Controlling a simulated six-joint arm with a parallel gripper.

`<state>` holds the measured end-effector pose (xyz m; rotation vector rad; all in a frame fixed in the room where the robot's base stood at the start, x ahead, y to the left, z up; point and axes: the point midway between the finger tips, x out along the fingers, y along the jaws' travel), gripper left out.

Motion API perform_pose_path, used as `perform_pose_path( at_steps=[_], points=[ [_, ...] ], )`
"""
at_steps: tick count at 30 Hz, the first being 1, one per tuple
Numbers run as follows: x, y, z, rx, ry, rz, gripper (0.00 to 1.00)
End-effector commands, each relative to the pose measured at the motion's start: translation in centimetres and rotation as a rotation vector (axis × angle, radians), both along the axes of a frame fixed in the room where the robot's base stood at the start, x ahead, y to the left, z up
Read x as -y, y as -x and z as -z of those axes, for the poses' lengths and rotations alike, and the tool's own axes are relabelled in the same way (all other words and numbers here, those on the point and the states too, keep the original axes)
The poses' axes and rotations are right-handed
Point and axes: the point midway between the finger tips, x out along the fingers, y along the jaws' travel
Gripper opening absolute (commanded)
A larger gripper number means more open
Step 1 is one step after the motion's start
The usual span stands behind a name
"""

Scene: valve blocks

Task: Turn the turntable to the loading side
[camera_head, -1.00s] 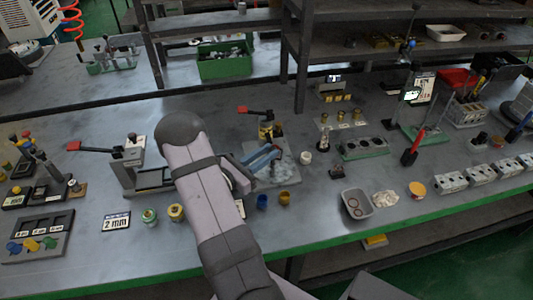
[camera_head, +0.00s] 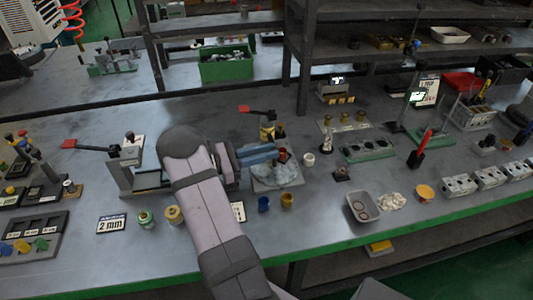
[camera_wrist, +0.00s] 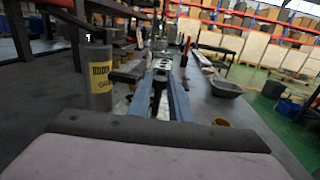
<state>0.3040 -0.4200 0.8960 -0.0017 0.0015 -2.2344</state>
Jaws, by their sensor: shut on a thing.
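The turntable (camera_head: 283,180) is a round grey plate on a square base, right of my forearm in the head view. My gripper (camera_head: 274,152), with blue fingers, reaches over the plate's far side from the left. In the wrist view my gripper (camera_wrist: 165,75) points away from the camera and is shut on a small dark part between the fingers. I cannot tell whether that part belongs to the turntable. My wrist and fingers hide part of the plate's left side.
A blue cup (camera_head: 263,203) and a brass cup (camera_head: 287,200) stand in front. A grey bin (camera_head: 361,206) is to the right. A labelled grey cylinder (camera_wrist: 99,78) stands left of my fingers in the wrist view.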

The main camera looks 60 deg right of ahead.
Motion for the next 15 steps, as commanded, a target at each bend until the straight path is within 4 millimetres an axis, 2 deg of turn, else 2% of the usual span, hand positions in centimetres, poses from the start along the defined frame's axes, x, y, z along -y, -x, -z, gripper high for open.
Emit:
perform_pose_path(
  at_steps=[2,3,5,15],
  points=[
    [0.03,-0.05,-0.15,0.001,0.002,-0.001,0.0],
    [0.02,-0.06,-0.15,0.001,0.002,-0.001,0.25],
    [0.02,-0.06,-0.14,0.002,0.001,-0.002,0.37],
    [-0.13,-0.16,-0.01,0.002,0.001,-0.003,0.37]
  ],
)
